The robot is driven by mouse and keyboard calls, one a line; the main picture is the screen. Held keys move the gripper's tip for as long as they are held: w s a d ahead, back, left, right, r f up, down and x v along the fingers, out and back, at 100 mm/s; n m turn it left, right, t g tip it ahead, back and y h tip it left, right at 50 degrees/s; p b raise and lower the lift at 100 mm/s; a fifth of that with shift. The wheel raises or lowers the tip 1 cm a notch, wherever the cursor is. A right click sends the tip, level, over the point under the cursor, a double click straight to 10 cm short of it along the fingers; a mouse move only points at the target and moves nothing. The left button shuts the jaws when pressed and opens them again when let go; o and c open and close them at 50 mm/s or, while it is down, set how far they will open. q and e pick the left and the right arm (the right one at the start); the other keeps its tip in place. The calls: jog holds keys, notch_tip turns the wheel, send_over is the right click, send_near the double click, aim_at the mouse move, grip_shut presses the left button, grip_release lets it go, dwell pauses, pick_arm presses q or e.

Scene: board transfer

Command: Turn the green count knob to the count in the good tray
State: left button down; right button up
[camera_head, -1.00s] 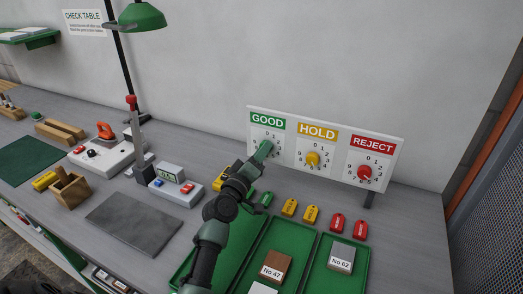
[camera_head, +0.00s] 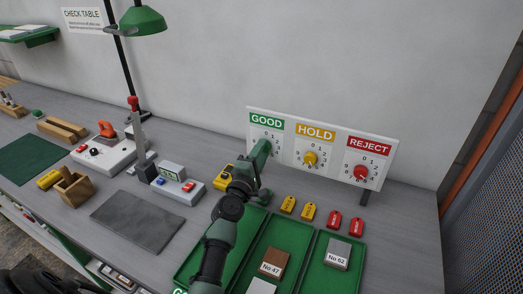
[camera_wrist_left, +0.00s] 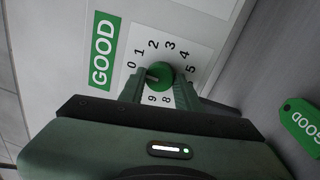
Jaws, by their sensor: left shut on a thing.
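The green count knob (camera_wrist_left: 166,70) sits on the GOOD dial, ringed by digits. A small grey mark shows on its left side in the left wrist view, but I cannot tell exactly which digit it points at. My left gripper (camera_wrist_left: 159,88) is shut on the knob, a finger on each side. In the head view the left gripper (camera_head: 262,150) hides the knob and part of the dial. The good tray (camera_head: 197,257) is the leftmost green tray; my arm covers part of it, and I see no pieces on its visible part. My right gripper is not in view.
The yellow HOLD knob (camera_head: 310,158) and red REJECT knob (camera_head: 361,172) are to the right on the same board. Middle tray (camera_head: 285,240) and right tray (camera_head: 322,275) hold blocks. Green, yellow and red tags lie below the board. A grey mat (camera_head: 138,222) lies left.

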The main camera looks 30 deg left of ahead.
pick_arm(q)
jog(key=shift+n, duration=0.3)
jog(key=c, duration=1)
grip_release()
jog(key=s+b, duration=0.1)
jog(key=s, duration=0.6)
jog(key=shift+s+d+f, duration=0.35)
